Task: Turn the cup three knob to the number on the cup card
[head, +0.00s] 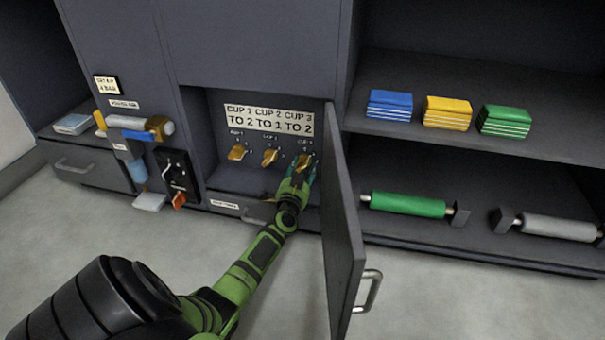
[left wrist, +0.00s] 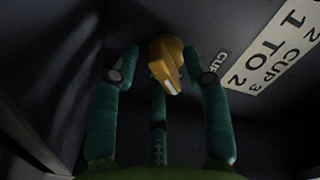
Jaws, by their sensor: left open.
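The cup three knob (head: 304,161) is the rightmost of three yellow knobs in the open recess. The cup card (head: 269,119) above them reads "CUP 1 TO 2, CUP 2 TO 1, CUP 3 TO 2". My left gripper (head: 300,172) is at the cup three knob, partly covering it and its scale. My right gripper is out of view.
The cup one knob (head: 236,153) and cup two knob (head: 269,157) are left of my gripper. An open cabinet door (head: 343,230) stands close to its right. Shelves at the right hold blue (head: 389,106), yellow and green stacks and rollers.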

